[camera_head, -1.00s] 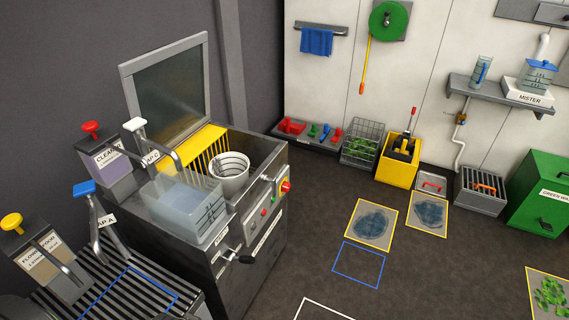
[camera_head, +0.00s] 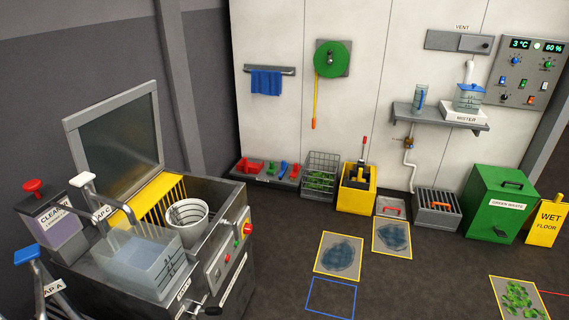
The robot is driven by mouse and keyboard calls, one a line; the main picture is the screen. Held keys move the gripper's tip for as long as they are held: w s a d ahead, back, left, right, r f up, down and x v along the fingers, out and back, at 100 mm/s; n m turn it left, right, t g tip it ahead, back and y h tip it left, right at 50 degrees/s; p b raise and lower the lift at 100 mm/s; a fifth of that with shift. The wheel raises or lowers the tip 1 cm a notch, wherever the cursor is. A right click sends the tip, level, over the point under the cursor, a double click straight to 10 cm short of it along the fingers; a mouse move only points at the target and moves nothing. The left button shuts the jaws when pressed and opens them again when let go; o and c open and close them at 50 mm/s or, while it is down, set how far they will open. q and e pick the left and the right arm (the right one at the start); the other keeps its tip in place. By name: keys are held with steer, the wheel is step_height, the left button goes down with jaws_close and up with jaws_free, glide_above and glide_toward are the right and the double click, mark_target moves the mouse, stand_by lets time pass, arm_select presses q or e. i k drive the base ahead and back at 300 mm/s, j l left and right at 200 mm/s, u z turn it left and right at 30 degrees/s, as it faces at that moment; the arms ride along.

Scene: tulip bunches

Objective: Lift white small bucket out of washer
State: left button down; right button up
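The white small bucket (camera_head: 187,219) stands in the open washer (camera_head: 228,222), in the bay to the right of the yellow slatted rack. It is upright, with dark rings around its side, and its lower part is hidden by the washer's front wall. The washer's lid (camera_head: 115,130) is raised at the back. Neither of my grippers shows in the head view.
A clear water-filled container (camera_head: 135,262) stands at the washer's left front, under a tap (camera_head: 90,190). A yellow slatted rack (camera_head: 160,200) is beside the bucket. Yellow-outlined mats (camera_head: 338,256) lie on the floor at right. The floor in front of the washer is clear.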

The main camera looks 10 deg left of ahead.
mark_target(187, 219)
steer(key=u, duration=1.25)
